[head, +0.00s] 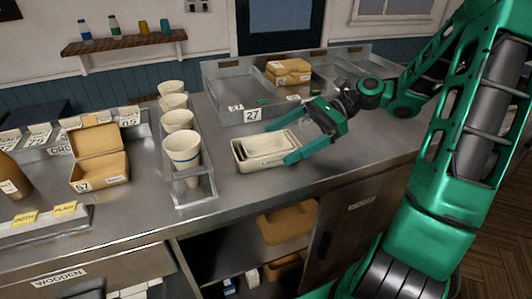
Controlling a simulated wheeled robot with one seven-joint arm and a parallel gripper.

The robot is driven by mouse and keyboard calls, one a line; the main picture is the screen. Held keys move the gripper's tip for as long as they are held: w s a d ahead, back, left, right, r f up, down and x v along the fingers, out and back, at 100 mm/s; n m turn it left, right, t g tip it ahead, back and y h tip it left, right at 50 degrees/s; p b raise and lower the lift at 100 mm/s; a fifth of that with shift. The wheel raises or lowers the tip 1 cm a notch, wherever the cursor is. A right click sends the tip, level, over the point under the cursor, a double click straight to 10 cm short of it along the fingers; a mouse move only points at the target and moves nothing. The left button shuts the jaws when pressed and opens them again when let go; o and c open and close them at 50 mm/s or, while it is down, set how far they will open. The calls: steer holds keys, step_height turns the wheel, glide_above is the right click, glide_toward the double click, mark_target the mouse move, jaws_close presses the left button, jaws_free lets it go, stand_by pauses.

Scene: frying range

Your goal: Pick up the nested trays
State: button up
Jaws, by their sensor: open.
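The nested trays (240,159) are cream-coloured and rectangular, stacked one inside another on the steel counter. A small label shows on the near side. My gripper (278,143) is green and open, reaching in from the right. One finger is at the far side of the trays and the other is near their right front end. The fingers overlap the right part of the trays in the picture. I cannot tell whether they touch the trays.
A rack of paper cups (184,148) stands left of the trays. Behind them is a metal bin (236,90) labelled 27, with brown boxes (289,78) near it. An open carton (100,185) labelled 57 sits further left. The counter in front of the trays is clear.

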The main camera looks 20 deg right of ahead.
mark_target(266, 150)
steer(key=shift+x, duration=2.8)
steer(key=shift+w+f, duration=0.1)
steer(key=shift+w, duration=0.1)
steer(key=shift+c, duration=0.6)
steer(key=c, duration=1)
